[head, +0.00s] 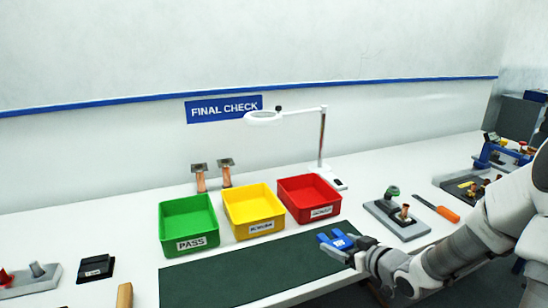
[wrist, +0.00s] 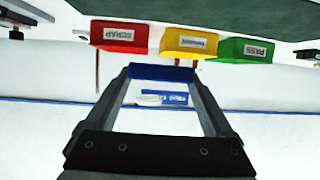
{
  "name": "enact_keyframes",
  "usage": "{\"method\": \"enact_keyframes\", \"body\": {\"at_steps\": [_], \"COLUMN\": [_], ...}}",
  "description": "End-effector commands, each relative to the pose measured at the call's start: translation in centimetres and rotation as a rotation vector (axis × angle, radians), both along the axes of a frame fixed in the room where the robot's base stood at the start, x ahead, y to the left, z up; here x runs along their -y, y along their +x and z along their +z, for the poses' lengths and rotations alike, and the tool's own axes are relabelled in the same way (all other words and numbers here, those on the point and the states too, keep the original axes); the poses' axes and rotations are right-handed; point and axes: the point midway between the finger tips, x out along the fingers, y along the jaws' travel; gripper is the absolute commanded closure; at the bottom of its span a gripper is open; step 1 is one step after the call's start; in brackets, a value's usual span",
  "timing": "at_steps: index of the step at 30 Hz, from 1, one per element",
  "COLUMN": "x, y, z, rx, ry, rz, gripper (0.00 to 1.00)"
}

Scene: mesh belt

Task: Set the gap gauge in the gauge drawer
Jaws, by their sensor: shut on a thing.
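The gap gauge (head: 332,242) is a blue, notched block with a small white label. In the head view it is at the right end of the dark green mat, held at the tip of my gripper (head: 354,249). In the wrist view my gripper (wrist: 161,78) has its two dark fingers on either side of the blue gauge (wrist: 160,72), which spans between the tips. The gauge seems to be held above the mat, but its exact height is unclear. I cannot make out a gauge drawer in either view.
Green PASS (head: 188,221), yellow (head: 252,208) and red (head: 309,196) bins stand behind the mat (head: 228,277). A magnifier lamp (head: 321,150) rises behind the red bin. A grey fixture (head: 397,222) and an orange-handled tool (head: 437,207) lie to the right.

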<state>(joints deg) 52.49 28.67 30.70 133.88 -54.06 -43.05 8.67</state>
Motion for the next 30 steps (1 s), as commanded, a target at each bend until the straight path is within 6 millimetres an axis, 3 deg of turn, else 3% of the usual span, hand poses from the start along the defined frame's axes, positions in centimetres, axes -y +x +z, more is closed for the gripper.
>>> {"method": "enact_keyframes", "body": {"at_steps": [1,6,10,16,22,30], "x": [-1.4,-4.6,-6.1,-6.8,-5.4,0.2], "y": [-0.1,-0.8,-1.3,-1.7,-1.2,-0.2], "z": [0.7,2.4,3.4,3.9,2.9,0.4], "rx": [0.003,0.003,0.006,0.009,0.015,0.023], "ry": [-0.005,-0.004,-0.003,-0.001,0.005,0.008], "rz": [0.002,-0.033,-0.055,-0.073,-0.076,-0.066], "gripper": [0.88,0.88,0.88,0.88,0.88,0.88]}}
